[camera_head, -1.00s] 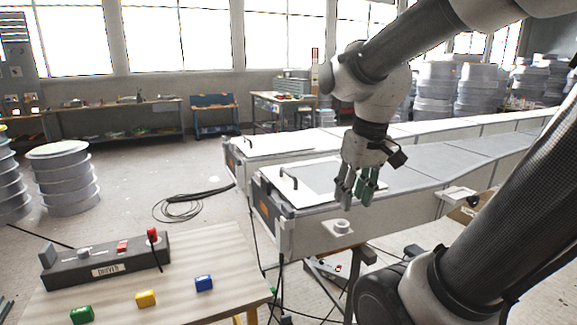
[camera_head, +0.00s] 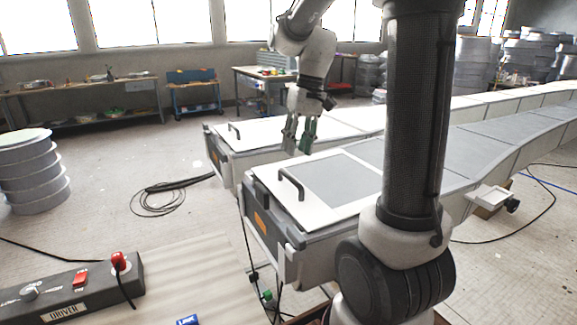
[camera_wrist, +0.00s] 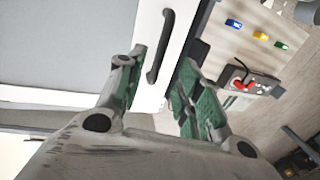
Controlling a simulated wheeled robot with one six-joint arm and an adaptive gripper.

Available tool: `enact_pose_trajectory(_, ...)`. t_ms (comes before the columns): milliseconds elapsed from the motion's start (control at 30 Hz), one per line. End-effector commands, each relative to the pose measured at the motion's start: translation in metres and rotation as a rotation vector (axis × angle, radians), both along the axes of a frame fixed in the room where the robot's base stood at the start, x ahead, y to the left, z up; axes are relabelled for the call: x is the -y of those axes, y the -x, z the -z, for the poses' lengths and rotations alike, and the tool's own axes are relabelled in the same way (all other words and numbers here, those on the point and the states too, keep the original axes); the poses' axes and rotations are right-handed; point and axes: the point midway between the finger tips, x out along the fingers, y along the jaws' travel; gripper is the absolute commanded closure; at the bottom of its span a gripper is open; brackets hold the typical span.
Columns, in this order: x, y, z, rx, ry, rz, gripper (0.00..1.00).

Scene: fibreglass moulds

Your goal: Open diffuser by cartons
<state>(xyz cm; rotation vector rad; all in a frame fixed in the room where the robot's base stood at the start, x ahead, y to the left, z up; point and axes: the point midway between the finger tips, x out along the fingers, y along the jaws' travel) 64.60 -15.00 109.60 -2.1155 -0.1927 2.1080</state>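The near diffuser is a long white and grey box-like unit (camera_head: 320,215) with a flat white lid panel (camera_head: 350,205) and a dark bar handle (camera_head: 291,184) at its left end. The lid lies flat and closed. A second similar unit (camera_head: 262,132) with its own handle (camera_head: 234,132) lies behind it. My gripper (camera_head: 300,148) points down with its green-padded fingers spread and empty, above the near unit's lid, behind and above the handle. In the wrist view a dark handle (camera_wrist: 160,45) on a white panel shows between the open fingertips (camera_wrist: 162,80), apart from them.
A table (camera_head: 190,270) at front left holds a control box labelled DRIVER (camera_head: 70,288) and a blue block (camera_head: 187,320). Cables (camera_head: 165,192) lie on the floor.

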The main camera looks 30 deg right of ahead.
Motion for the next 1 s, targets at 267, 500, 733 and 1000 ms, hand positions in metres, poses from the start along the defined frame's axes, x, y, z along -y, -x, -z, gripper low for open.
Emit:
enact_pose_trajectory(267, -0.008, 0.002, 0.036, -0.006, -0.002, -0.015, 0.65)
enact_pose_trajectory(500, -0.014, 0.002, 0.069, -0.005, -0.002, -0.014, 0.65)
enact_pose_trajectory(733, -0.016, 0.002, 0.077, -0.002, -0.001, -0.014, 0.65)
enact_pose_trajectory(1000, -0.016, 0.002, 0.077, -0.002, -0.001, -0.014, 0.88)
